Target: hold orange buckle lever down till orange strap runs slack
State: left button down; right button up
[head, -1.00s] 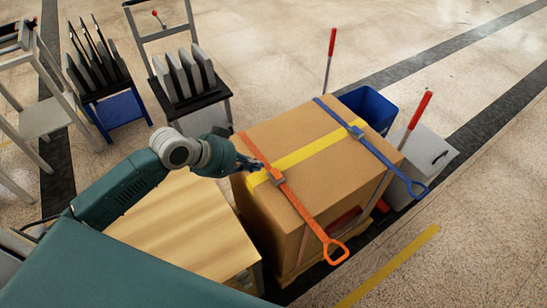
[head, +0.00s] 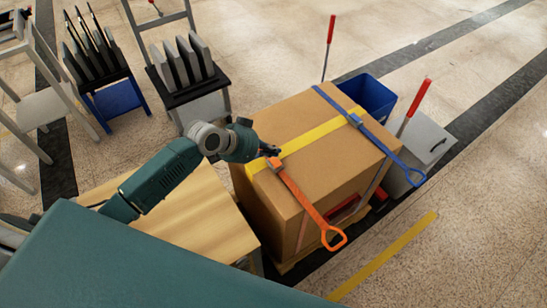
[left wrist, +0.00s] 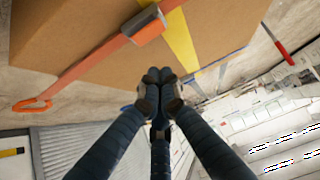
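A cardboard box (head: 325,160) carries an orange strap (head: 306,203) that ends in an orange hook (head: 334,238) at its front. The orange buckle (head: 275,164) sits on top, near the yellow band. In the left wrist view the buckle (left wrist: 146,27) is at the top, with the orange strap (left wrist: 92,60) running down left to the hook. My left gripper (head: 273,150) is just behind the buckle, partly hiding the strap's far part. In the wrist view its fingertips (left wrist: 161,77) are together and empty, apart from the buckle in the picture. The lever's position is too small to tell. My right gripper is not in view.
A blue strap (head: 375,135) with its own buckle (head: 354,119) crosses the box further right. A wooden table (head: 190,215) is left of the box, below my left arm.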

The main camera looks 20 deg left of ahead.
aim_at(273, 165)
pick_arm(q)
jog(key=f, duration=0.3)
jog(key=shift+w+d+f, duration=0.15)
jog(key=shift+d+f, duration=0.05)
jog(key=shift+f, duration=0.5)
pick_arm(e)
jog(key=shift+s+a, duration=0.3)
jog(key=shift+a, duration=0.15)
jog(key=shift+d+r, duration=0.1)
